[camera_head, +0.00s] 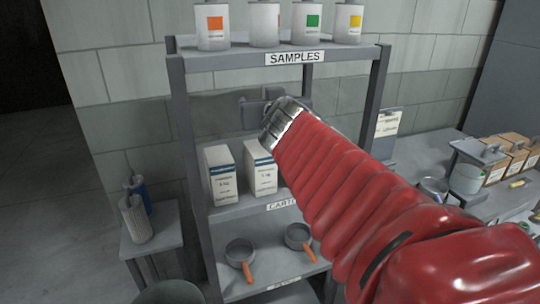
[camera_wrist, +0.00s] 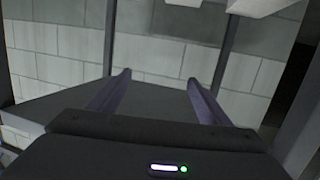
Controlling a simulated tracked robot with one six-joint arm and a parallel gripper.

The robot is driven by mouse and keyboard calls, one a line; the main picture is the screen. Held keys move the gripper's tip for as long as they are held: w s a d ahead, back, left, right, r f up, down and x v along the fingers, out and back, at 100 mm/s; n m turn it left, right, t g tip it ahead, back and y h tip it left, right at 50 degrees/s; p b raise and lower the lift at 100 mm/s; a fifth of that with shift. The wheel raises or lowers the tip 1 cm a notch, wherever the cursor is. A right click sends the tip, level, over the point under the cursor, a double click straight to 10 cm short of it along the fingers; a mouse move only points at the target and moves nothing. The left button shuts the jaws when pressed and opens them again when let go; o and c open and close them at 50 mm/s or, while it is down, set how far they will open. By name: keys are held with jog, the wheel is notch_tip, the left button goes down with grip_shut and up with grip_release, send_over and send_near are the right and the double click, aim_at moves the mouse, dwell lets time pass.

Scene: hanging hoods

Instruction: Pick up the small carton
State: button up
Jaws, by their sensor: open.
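My arm partly hides the right carton's right side. My gripper (camera_head: 250,108) is above and behind them, under the top shelf, touching neither. In the wrist view my gripper (camera_wrist: 158,82) is open, with nothing between its fingers. Two pale blocks at that view's top edge may be the cartons, mostly cut off.
The top shelf (camera_head: 225,58) carries several white bottles with coloured labels close above my gripper. Grey uprights (camera_head: 183,125) flank the shelf bay. Pans with orange handles (camera_head: 240,252) lie on the shelf below. A side table (camera_head: 150,243) stands left, a cluttered bench right.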

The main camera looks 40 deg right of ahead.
jog(key=w+d+r+n+t+y, duration=0.2)
jog(key=d+r, duration=0.2)
jog(key=d, duration=0.1)
jog(key=s+d+f+g, duration=0.1)
jog(key=s+f, duration=0.4)
jog(key=f, duration=0.3)
jog(key=s+d+f+g+y, duration=0.1)
jog(key=s+d+f, duration=0.1)
jog(key=s+f, duration=0.3)
notch_tip(320, 180, down, 3)
jog(key=shift+s+d+r+g, duration=0.1)
jog(key=shift+s+d+g, duration=0.05)
jog(key=shift+d+g, duration=0.2)
